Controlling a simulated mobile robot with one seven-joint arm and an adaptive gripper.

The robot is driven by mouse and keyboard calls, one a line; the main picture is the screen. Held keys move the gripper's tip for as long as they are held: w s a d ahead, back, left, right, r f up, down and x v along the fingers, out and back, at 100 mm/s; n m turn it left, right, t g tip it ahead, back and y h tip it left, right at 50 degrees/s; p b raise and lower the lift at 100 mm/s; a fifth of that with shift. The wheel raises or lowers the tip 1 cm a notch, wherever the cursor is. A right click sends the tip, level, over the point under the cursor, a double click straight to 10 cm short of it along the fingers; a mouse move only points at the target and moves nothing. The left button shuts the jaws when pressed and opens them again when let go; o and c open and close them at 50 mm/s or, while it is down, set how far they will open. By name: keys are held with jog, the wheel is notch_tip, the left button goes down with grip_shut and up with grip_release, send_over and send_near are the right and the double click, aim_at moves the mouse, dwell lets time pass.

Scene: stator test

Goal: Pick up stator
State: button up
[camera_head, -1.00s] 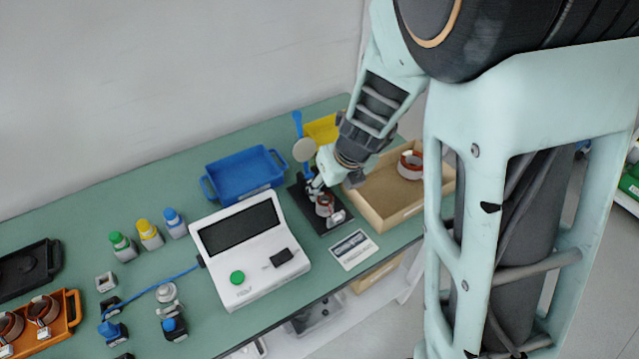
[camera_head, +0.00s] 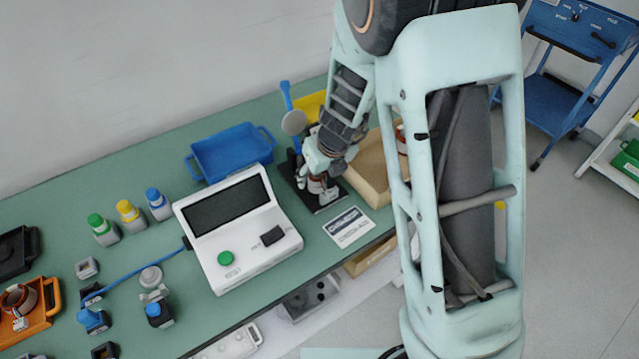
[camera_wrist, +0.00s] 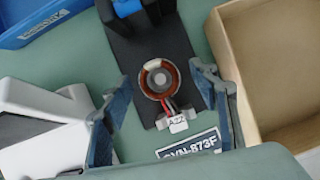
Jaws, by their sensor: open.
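The stator, a ring with red-brown windings and a pale rim, sits in the wrist view (camera_wrist: 158,78) on a black stand (camera_wrist: 150,45), with red leads running to a small white connector (camera_wrist: 178,123). In the head view the stator (camera_head: 318,186) is partly hidden by my gripper (camera_head: 316,172). In the wrist view my gripper (camera_wrist: 160,80) is open, with one blue-grey finger on each side of the stator. A gap shows between each finger and the stator, and nothing is held.
A white tester (camera_head: 240,228) stands left of the stand, and a wooden box (camera_head: 372,172) is close on its right. A blue tray (camera_head: 228,152) lies behind the tester. A printed label card (camera_head: 349,227) lies in front. An orange tray (camera_head: 40,312) is far left.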

jog(key=shift+r, duration=0.1)
jog(key=shift+c, duration=0.6)
jog(key=c, duration=1.2)
jog(key=shift+c, duration=0.2)
